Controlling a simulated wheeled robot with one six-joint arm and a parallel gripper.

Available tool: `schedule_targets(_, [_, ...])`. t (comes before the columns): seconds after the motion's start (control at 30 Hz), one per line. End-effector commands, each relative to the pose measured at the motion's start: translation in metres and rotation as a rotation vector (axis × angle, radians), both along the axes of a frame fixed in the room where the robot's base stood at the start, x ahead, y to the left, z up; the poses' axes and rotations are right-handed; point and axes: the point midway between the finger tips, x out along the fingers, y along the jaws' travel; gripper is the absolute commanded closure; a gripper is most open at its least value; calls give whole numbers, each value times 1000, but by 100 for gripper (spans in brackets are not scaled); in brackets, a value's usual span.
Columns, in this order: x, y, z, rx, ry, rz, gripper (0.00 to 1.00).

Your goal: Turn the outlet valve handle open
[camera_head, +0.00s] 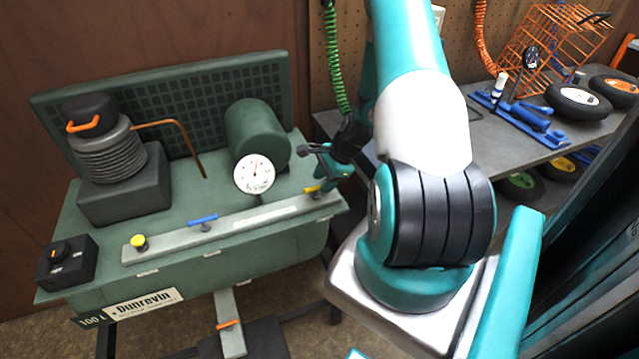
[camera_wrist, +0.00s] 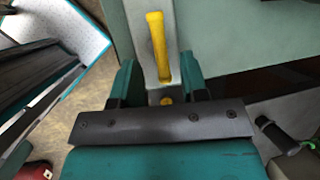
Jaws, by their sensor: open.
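The outlet valve handle appears to be the yellow lever (camera_head: 312,189) at the right end of the pale manifold bar (camera_head: 237,224) on the green compressor. In the wrist view the yellow lever (camera_wrist: 157,45) lies lengthwise along the bar, its lower end between the lines of my fingers. My gripper (camera_wrist: 158,78) is open, one teal finger on each side, with nothing held. I cannot tell contact or depth. In the head view my gripper (camera_head: 328,172) is small, just above and beside the lever, and partly covers that end of the bar.
A blue lever (camera_head: 202,219) and a yellow knob (camera_head: 139,241) sit further left on the bar. A round gauge (camera_head: 254,173) stands behind it. A green hose (camera_head: 336,60) hangs behind my arm. A grey workbench (camera_head: 455,150) with wheels and tools is at right.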

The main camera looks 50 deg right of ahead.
Motion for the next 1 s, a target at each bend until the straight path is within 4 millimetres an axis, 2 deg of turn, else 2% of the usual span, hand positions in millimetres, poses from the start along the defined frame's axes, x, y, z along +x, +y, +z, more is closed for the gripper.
schedule_targets(0.2, [9, 6, -22, 0, 0, 0, 60])
schedule_targets(0.57, [11, 7, -27, -1, 0, -1, 60])
schedule_targets(0.73, [11, 7, -27, 0, -1, 0, 99])
schedule_targets(1.0, [11, 6, -27, -1, -1, 11, 100])
